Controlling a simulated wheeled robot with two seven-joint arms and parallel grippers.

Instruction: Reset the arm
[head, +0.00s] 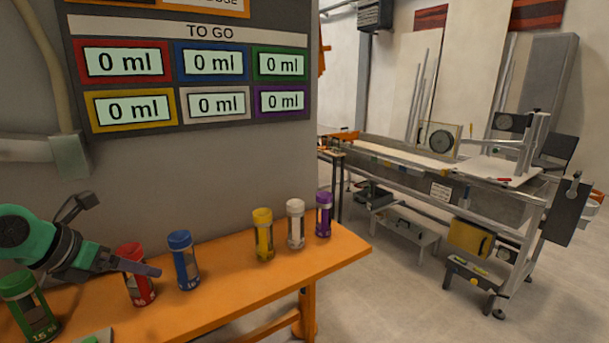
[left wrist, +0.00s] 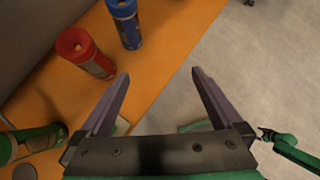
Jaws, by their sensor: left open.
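My left gripper (head: 150,270) reaches in from the left in the head view, above the orange table (head: 225,293). Its fingers are in front of part of the red-capped tube (head: 137,290). In the left wrist view the fingers (left wrist: 160,73) are spread apart with nothing between them. The red tube (left wrist: 85,53) and the blue tube (left wrist: 125,22) stand outside them, to the upper left. At the right edge of that view a green arm part with a dark end (left wrist: 272,138) shows, perhaps my right arm; its jaws are unclear.
Green (head: 27,305), blue (head: 183,260), yellow (head: 263,235), white (head: 296,224) and purple (head: 323,215) tubes stand along the table. The panel (head: 185,75) above reads 0 ml in every box. A workbench (head: 440,170) stands at the right, beyond open floor.

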